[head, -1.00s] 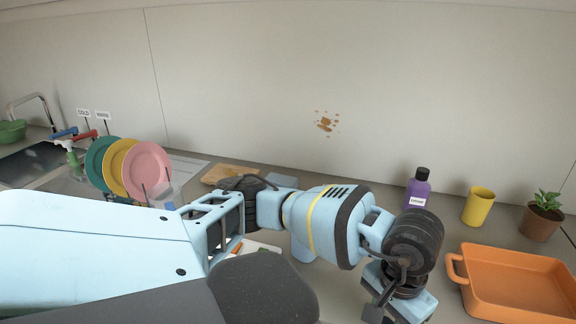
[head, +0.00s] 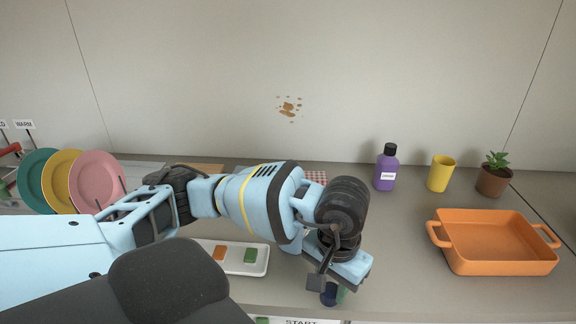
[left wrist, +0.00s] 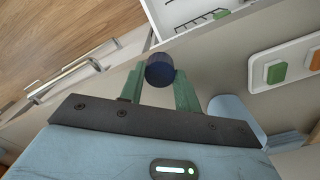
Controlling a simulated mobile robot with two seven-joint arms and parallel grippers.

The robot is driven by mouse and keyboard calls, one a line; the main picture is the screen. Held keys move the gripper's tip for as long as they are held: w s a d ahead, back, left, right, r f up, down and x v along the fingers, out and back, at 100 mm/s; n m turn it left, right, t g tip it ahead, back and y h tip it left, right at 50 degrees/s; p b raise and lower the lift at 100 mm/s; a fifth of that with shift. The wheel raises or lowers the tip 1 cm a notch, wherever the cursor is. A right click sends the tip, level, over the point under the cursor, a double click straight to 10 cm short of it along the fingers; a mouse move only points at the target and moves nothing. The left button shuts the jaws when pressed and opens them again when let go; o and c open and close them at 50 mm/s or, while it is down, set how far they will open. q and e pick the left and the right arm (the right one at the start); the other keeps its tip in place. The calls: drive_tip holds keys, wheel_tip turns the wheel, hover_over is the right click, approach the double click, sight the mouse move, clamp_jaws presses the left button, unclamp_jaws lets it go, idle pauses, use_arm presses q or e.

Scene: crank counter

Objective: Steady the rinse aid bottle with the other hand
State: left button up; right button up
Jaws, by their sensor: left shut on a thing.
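A purple bottle (head: 386,170) with a black cap stands upright at the back of the counter, right of centre. Its white label is too small to read, so I cannot tell whether it is the rinse aid bottle. My left gripper (head: 333,292) is low at the counter's front edge, well in front of the bottle. Its green fingers are shut on a dark blue round thing (head: 327,294), which also shows in the left wrist view (left wrist: 160,69). What lies below that thing is hidden. My right gripper is out of view.
An orange tray (head: 463,263) stands at right, with a yellow cup (head: 440,174) and potted plant (head: 493,175) behind. Plates (head: 96,182) stand at left. A white panel (head: 262,267) with orange and green buttons lies left of my left gripper. The middle right counter is clear.

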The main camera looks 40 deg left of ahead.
use_arm(q)
drive_tip(key=shift+w+a+r+n, duration=0.2)
drive_tip(key=shift+w+a+n, duration=0.1)
drive_tip(key=shift+n, duration=0.3)
drive_tip(key=w+a+r+n, duration=0.2)
drive_tip(key=a+r+n, duration=0.2)
drive_tip(key=n, duration=0.8)
drive_tip(key=w+a+r+n, duration=0.2)
drive_tip(key=a+r+n, duration=0.3)
drive_tip(key=n, duration=0.6)
drive_tip(key=w+a+r+n+b, duration=0.1)
drive_tip(key=w+a+r+n, duration=0.2)
drive_tip(key=n, duration=0.9)
drive_tip(key=shift+w+a+r+n, duration=0.15)
drive_tip(key=shift+a+r, duration=0.2)
drive_tip(key=shift+a, duration=0.55)
drive_tip(key=shift+s+a+r+n, duration=0.15)
drive_tip(key=shift+a+r, duration=0.15)
drive_tip(key=shift+a, duration=0.6)
drive_tip(key=shift+w+a+r+n, duration=0.1)
drive_tip(key=shift+a+r+n, duration=0.15)
drive_tip(key=shift+n, duration=0.35)
drive_tip(key=shift+a+r+n, duration=0.15)
drive_tip(key=shift+r+n, duration=0.05)
drive_tip(key=shift+n, duration=0.4)
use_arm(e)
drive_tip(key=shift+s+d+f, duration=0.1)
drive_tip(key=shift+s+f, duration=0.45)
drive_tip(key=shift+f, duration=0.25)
